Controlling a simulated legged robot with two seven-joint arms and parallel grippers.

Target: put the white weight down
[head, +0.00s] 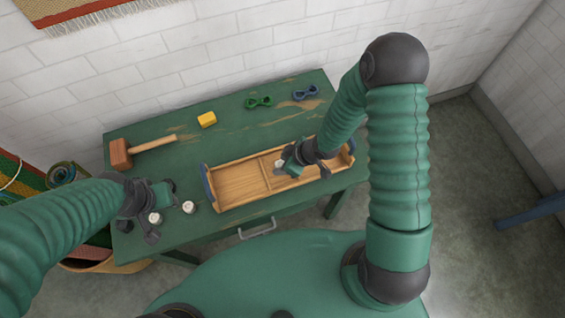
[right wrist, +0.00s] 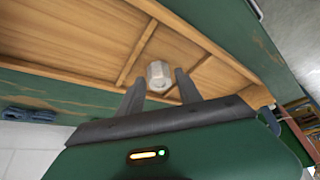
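A white faceted weight (right wrist: 159,74) is just beyond my right gripper's fingertips (right wrist: 161,76), over or in the wooden tray. A small gap shows on each side, so the gripper looks open around it. In the head view, the weight (head: 279,165) shows by the right gripper (head: 290,160), near the tray's divider; whether it touches the tray floor is unclear. My left gripper (head: 157,214) is open low over the table's front left, with a round white piece (head: 155,218) between its spread fingers. A second white piece (head: 188,207) stands just to its right.
The wooden tray (head: 232,206) with dividers lies on the green table (head: 185,170). A mallet (head: 140,148), a yellow block (head: 207,120), a green twisted item (head: 259,102) and a blue one (head: 305,93) lie behind it.

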